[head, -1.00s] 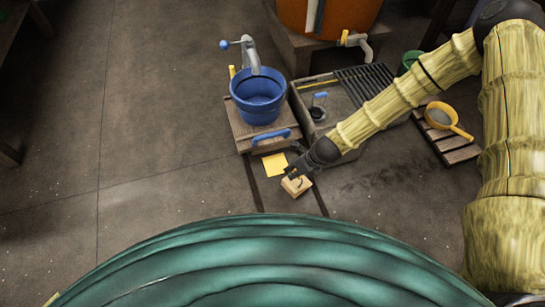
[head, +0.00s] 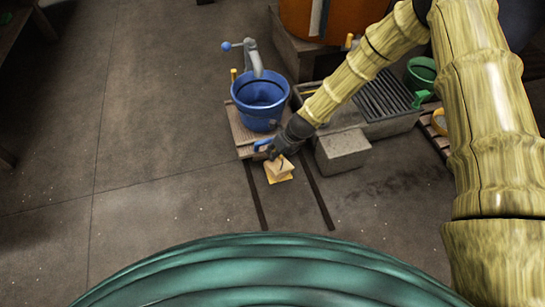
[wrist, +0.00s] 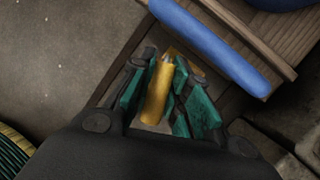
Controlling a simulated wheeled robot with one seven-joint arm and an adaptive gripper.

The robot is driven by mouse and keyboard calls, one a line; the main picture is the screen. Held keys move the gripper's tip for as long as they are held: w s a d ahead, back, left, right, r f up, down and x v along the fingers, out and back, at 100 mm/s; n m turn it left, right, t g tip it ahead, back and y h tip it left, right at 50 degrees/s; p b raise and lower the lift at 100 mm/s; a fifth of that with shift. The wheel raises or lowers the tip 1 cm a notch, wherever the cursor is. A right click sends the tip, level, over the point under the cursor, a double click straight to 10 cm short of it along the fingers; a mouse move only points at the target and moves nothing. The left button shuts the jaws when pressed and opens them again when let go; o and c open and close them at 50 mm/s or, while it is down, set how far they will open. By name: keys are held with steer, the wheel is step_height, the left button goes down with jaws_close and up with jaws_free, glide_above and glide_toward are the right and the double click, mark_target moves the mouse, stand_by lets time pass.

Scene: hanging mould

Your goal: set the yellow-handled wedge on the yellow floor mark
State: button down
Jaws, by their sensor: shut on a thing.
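The wedge (head: 279,170) is a pale wooden block at the lower middle of the head view. My gripper (head: 279,155) is shut on its handle from above. The yellow floor mark (head: 288,179) shows as a thin strip at the wedge's near edge; the wedge covers most of it in this view. I cannot tell whether the wedge touches the floor. In the wrist view the yellow handle (wrist: 157,92) stands between the teal finger pads of my gripper (wrist: 165,85), and the wedge's block is mostly hidden.
A blue bucket (head: 259,105) stands on a wooden platform (head: 238,132) just behind. The platform's blue bar (wrist: 210,45) is close to my gripper. A grey block (head: 343,152) lies to the right. Dark floor strips (head: 318,195) run either side of the mark. Floor at left is clear.

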steer(key=shift+w+a, duration=0.3)
steer(key=shift+w, duration=0.15)
step_height(320, 180, down, 4)
steer(key=b, duration=0.3)
steer(key=shift+r, duration=0.2)
steer(key=shift+s, duration=0.1)
steer(key=c, duration=1.4)
jaws_free()
steer(key=shift+o, duration=0.2)
steer(key=p+v, duration=0.5)
steer(key=v, duration=0.7)
steer(key=shift+p, duration=0.35)
